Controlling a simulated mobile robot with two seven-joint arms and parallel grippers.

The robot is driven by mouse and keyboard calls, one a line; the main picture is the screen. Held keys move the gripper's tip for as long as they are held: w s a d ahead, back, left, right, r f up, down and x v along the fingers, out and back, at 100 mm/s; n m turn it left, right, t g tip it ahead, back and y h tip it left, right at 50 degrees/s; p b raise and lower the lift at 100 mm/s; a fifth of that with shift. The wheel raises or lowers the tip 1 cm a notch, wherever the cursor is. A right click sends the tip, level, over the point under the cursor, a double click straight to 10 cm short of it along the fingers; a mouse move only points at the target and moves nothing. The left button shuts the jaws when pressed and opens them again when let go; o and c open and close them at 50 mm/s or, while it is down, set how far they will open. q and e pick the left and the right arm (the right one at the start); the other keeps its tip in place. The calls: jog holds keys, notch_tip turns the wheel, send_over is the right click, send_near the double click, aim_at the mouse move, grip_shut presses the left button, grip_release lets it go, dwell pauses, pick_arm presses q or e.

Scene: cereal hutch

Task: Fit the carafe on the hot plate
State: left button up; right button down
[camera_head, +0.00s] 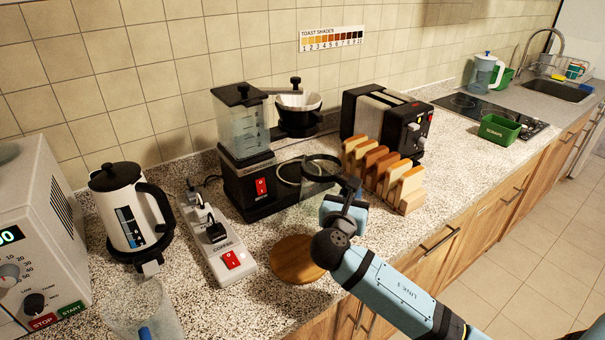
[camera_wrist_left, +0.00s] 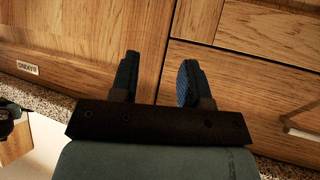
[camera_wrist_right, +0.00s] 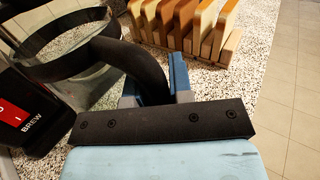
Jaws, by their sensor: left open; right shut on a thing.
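The carafe (camera_head: 315,187) is clear glass with a black rim and black handle. My right gripper (camera_head: 347,193) is shut on its handle; in the right wrist view, the handle (camera_wrist_right: 143,64) runs down between the fingers (camera_wrist_right: 155,88). The black coffee maker (camera_head: 246,185) has a red switch and a round hot plate (camera_head: 289,172). In the head view the carafe overlaps the plate's right side. I cannot tell whether it touches the plate. My left gripper (camera_wrist_left: 158,80) is open and empty in front of wooden cabinet doors; it is outside the head view.
A toast rack (camera_head: 385,175) stands close to the right of the carafe, with a toaster (camera_head: 385,120) behind. A round wooden board (camera_head: 296,260) lies in front. A power strip (camera_head: 216,240) and white kettle (camera_head: 125,210) are to the left.

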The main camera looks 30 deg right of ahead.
aim_at(323, 169)
jog(key=w+d, duration=0.1)
jog(key=w, duration=0.3)
jog(key=w+d, duration=0.1)
jog(key=w, duration=0.4)
jog(key=w+d, duration=0.1)
jog(key=w, duration=0.5)
jog(key=w+f, duration=0.1)
jog(key=w, duration=0.1)
jog(key=shift+w+d+f, duration=0.1)
jog(key=shift+d+f, duration=0.15)
jog(key=shift+d, duration=0.05)
jog(key=c, duration=1)
grip_release()
jog(key=shift+f, duration=0.1)
